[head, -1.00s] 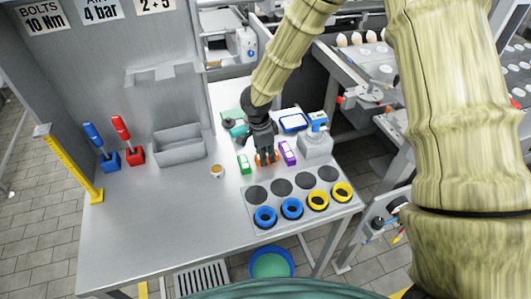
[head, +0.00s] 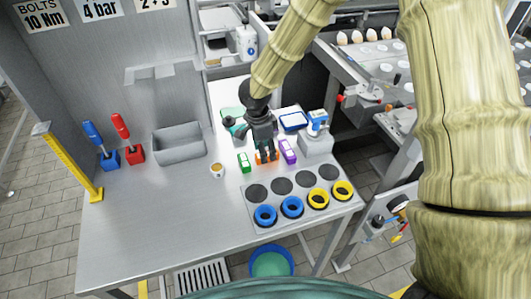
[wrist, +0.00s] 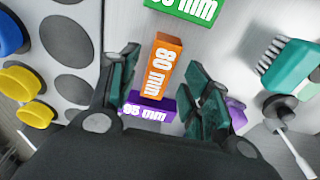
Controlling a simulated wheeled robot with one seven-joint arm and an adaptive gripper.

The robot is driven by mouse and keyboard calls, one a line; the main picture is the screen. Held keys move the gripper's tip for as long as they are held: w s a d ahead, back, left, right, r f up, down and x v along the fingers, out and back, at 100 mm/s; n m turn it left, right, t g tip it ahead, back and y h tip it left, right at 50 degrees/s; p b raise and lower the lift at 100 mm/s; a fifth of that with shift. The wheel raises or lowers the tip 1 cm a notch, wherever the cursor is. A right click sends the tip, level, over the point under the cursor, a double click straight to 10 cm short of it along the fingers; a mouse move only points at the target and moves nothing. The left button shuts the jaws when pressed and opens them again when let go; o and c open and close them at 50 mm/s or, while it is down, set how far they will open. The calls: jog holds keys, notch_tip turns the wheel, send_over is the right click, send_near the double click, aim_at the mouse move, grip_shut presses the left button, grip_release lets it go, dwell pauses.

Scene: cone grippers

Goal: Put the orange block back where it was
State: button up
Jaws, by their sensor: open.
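The orange block (wrist: 164,64), marked 80 mm, shows in the wrist view between the two open fingers of my gripper (wrist: 162,90), with a gap on each side. In the head view the orange block (head: 261,158) is partly hidden behind my gripper (head: 264,155), which points down over it. The green block (head: 244,162) stands to its left and the purple block (head: 288,151) to its right.
A grey plate (head: 275,204) with dark round spots and blue and yellow rings lies in front. A small cup (head: 217,170) stands left of the blocks. A grey bin (head: 180,148) is further left. A teal brush (wrist: 290,65) lies near the gripper. The left tabletop is clear.

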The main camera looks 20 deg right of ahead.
notch_tip(320, 180, up, 10)
jog(key=a+b, duration=0.1)
dwell(0.4)
